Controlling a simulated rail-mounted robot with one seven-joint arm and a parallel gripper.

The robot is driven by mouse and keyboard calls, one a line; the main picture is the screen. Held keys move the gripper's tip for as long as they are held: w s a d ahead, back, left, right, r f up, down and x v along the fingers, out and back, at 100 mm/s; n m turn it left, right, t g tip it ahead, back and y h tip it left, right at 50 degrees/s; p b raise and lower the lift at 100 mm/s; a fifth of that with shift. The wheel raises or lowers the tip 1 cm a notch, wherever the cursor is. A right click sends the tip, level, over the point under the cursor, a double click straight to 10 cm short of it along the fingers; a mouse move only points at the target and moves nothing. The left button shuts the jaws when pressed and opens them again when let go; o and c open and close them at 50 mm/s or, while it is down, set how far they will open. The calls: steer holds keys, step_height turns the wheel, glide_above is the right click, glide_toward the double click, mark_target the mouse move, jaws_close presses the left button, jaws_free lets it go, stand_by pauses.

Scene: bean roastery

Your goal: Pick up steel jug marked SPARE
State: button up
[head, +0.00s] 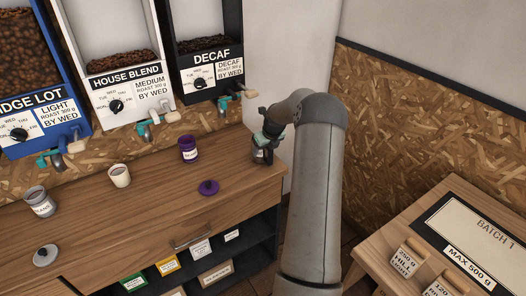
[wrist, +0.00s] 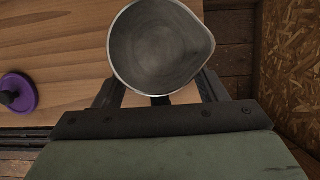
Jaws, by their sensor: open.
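A steel jug with a pouring lip (wrist: 160,48) stands at the right end of the wooden counter, seen from above in the wrist view; it looks empty. In the head view the jug (head: 259,156) is partly hidden by my gripper (head: 268,141), and I cannot read its label. My gripper's fingers (wrist: 160,92) are open, one on each side of the jug and partly hidden under its rim. I cannot tell whether they touch it.
A purple jar (head: 188,150), its purple lid (head: 208,187), a cream cup (head: 120,176), a grey labelled canister (head: 40,203) and a grey lid (head: 46,257) are on the counter. Bean dispensers with taps hang behind. A batch tray table (head: 440,225) stands at right.

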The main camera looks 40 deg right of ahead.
steer(key=c, duration=0.7)
steer(key=shift+r, duration=0.1)
